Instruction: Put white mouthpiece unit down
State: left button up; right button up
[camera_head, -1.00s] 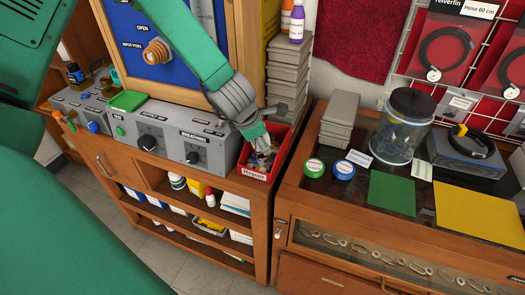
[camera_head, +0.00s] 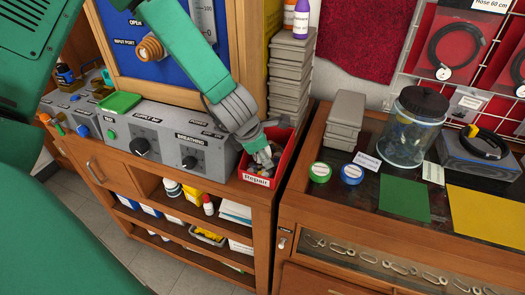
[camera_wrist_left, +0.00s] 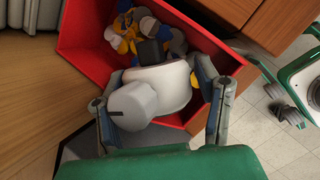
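The white mouthpiece unit (camera_wrist_left: 160,92) shows large in the left wrist view, a rounded pale body with a grey-white cylinder at its lower left. My left gripper (camera_wrist_left: 156,100) has one finger on each side of it, and both appear to touch it. In the head view my left gripper (camera_head: 262,157) points down into the red bin (camera_head: 257,179), labelled "Repair". Its wall also shows in the left wrist view (camera_wrist_left: 85,38). Whether the unit touches the bin's contents is hidden. My right gripper is not in view.
Small blue, yellow, white and dark parts (camera_wrist_left: 140,35) lie in the bin. Stacked grey boxes (camera_head: 290,75) stand behind it. The grey breathing panel (camera_head: 180,145) is to its left. A glass-topped cabinet (camera_head: 350,210) with a jar (camera_head: 410,135) is to its right.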

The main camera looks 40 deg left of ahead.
pick_arm(q)
jog(key=shift+r, duration=0.35)
jog(key=p+v, duration=0.2)
jog(key=v, duration=0.9)
jog(key=s+f+m+g+y, duration=0.2)
jog(key=s+f+m, duration=0.7)
jog(key=f+m, duration=0.5)
jog(key=s+d+f+m+g+h, duration=0.1)
jog(key=s+d+f+m, duration=0.1)
jog(key=s+f+m, duration=0.3)
jog(key=s+d+f+m+g+h, duration=0.1)
jog(key=s+f+m, duration=0.4)
jog(key=s+m, duration=0.4)
jog(key=shift+s+d+m+g, duration=0.3)
jog(key=shift+s+d+m, duration=0.1)
jog(key=shift+m, duration=0.5)
